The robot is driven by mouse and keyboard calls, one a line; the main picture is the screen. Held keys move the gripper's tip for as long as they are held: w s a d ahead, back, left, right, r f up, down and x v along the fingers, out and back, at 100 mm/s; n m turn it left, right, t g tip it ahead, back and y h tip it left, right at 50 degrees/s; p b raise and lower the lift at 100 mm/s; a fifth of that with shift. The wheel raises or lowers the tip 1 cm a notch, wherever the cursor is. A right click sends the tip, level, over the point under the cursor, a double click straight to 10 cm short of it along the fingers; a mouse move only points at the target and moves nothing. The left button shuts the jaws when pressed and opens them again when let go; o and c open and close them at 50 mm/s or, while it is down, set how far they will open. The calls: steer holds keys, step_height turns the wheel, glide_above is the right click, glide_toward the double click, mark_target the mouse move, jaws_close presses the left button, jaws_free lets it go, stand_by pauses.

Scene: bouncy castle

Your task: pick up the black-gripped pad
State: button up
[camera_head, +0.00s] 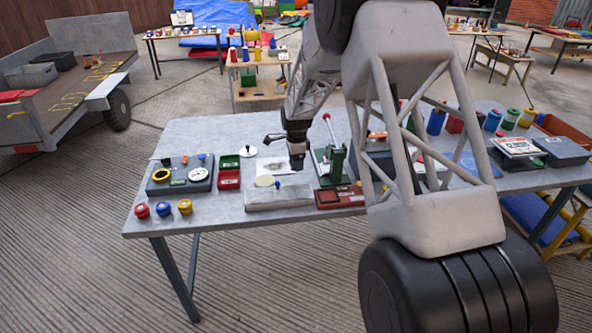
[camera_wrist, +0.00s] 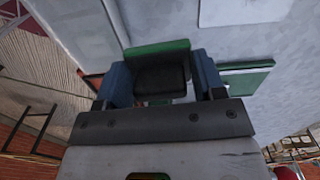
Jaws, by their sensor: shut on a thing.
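In the wrist view, my gripper (camera_wrist: 165,80) is shut on a black block with a green edge (camera_wrist: 162,76), which looks like the black-gripped pad. One blue-grey finger stands on each side of it. In the head view, my gripper (camera_head: 297,158) points down over the grey table (camera_head: 215,215), beside a white sheet with a dark smudge (camera_head: 272,166). The pad is not clear there, and I cannot tell how high it is above the table.
A green-and-red open box (camera_head: 229,180) lies left of my gripper. A grey block (camera_head: 280,198) is in front, and a green lever press (camera_head: 329,165) stands to the right. Red, blue and yellow pots line the table's left front. Bare tabletop lies at the back left.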

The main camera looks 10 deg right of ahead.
steer(key=shift+r, duration=1.1)
steer(key=o, duration=0.4)
steer(key=c, duration=0.3)
steer(key=a, duration=1.1)
steer(key=shift+w+a+f, duration=0.2)
steer(key=shift+a+f, duration=0.2)
